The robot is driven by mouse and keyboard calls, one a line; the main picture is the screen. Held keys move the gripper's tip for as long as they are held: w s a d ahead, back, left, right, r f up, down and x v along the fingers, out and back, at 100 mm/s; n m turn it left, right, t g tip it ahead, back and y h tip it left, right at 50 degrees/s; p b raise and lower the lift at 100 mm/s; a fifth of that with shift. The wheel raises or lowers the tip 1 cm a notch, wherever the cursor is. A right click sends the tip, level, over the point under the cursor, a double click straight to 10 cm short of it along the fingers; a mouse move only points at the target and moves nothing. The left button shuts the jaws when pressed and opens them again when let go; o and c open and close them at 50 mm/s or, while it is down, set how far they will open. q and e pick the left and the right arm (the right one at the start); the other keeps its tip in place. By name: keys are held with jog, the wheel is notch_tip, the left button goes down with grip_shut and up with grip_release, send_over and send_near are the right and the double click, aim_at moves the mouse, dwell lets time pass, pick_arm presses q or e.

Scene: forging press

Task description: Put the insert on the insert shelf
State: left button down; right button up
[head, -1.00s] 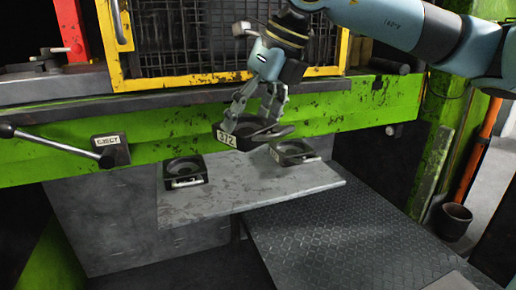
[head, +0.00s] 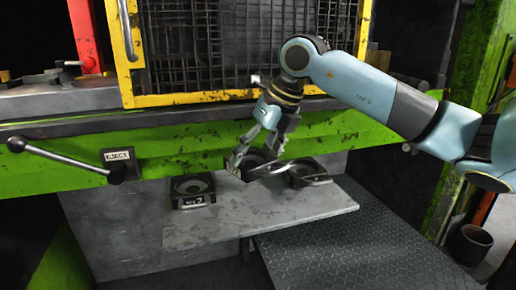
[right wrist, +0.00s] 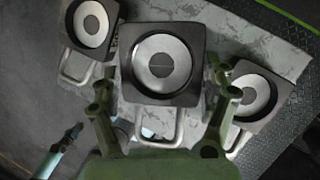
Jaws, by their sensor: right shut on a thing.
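My right gripper (head: 240,160) is shut on a dark square insert (head: 258,156) with a pale ring and a loop handle. In the right wrist view the held insert (right wrist: 162,66) lies between the fingers and looks larger than its neighbours, so it seems above the shelf. The grey insert shelf (head: 250,215) is under it. Contact between them cannot be made out. My left gripper is not in view.
Two similar inserts stand on the shelf, one at left (head: 192,188) and one at right (head: 308,172), with the held one between them. The green press beam (head: 200,145) runs behind. The shelf's front strip is clear.

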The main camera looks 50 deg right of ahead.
aim_at(255, 168)
jog(key=shift+w+d+f, duration=0.15)
jog(key=shift+w, duration=0.15)
notch_tip(255, 168, down, 4)
jog(key=shift+r+p, duration=0.2)
jog(key=shift+p, duration=0.1)
jog(key=shift+f, duration=0.1)
jog(key=shift+f, duration=0.1)
jog(key=o, duration=1.6)
jog(key=shift+s, duration=0.15)
jog(key=shift+f, duration=0.1)
